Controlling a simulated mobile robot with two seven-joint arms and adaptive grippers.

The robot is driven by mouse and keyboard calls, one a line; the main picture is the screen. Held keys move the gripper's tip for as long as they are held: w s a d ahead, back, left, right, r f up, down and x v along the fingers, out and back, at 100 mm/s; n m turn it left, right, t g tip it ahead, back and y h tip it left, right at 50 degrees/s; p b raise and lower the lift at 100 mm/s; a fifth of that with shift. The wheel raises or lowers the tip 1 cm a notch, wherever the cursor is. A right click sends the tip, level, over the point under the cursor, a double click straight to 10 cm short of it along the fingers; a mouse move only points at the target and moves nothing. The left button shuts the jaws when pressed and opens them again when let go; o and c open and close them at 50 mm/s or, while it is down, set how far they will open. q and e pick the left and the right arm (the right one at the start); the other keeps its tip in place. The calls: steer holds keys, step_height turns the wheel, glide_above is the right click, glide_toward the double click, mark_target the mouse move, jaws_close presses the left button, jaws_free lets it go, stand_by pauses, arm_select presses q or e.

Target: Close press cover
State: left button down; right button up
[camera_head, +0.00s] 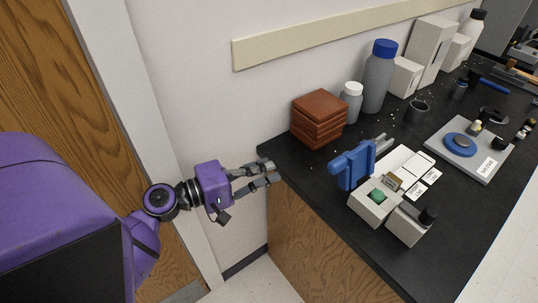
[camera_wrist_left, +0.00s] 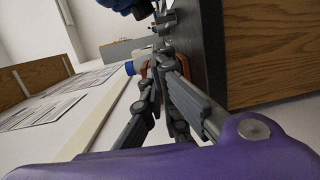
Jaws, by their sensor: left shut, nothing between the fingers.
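The press stands on the black counter, with a pale box-shaped base (camera_head: 370,208) and a blue cover (camera_head: 352,168) raised upright at its back left. A green piece (camera_head: 377,195) lies in the open top of the base. My left gripper (camera_head: 271,172) is shut and empty at the counter's left front corner, left of the cover and apart from it. In the left wrist view the closed fingers (camera_wrist_left: 160,50) point along the counter edge. A blue shape at that view's top edge is cut off, and I cannot tell whether it is the cover. My right gripper is not in view.
A stack of red-brown blocks (camera_head: 319,119) stands at the counter's left back, near my left gripper. A white-capped bottle (camera_head: 351,104) and a blue-capped bottle (camera_head: 378,78) stand behind. White labelled cards (camera_head: 406,165) lie right of the cover. A grey tray (camera_head: 483,164) is farther right.

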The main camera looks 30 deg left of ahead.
arm_select(q)
steer(key=w+d+r+n+h+p, duration=0.1)
steer(key=w+d+r+p, duration=0.3)
steer(key=d, duration=0.5)
steer(key=shift+w+d+r+n+t+h+p, duration=0.15)
steer(key=shift+w+r+n+t+h+p, duration=0.2)
steer(key=shift+w+r+n, duration=0.35)
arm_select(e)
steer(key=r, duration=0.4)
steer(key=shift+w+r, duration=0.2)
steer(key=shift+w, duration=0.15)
arm_select(q)
steer(key=shift+w, duration=0.15)
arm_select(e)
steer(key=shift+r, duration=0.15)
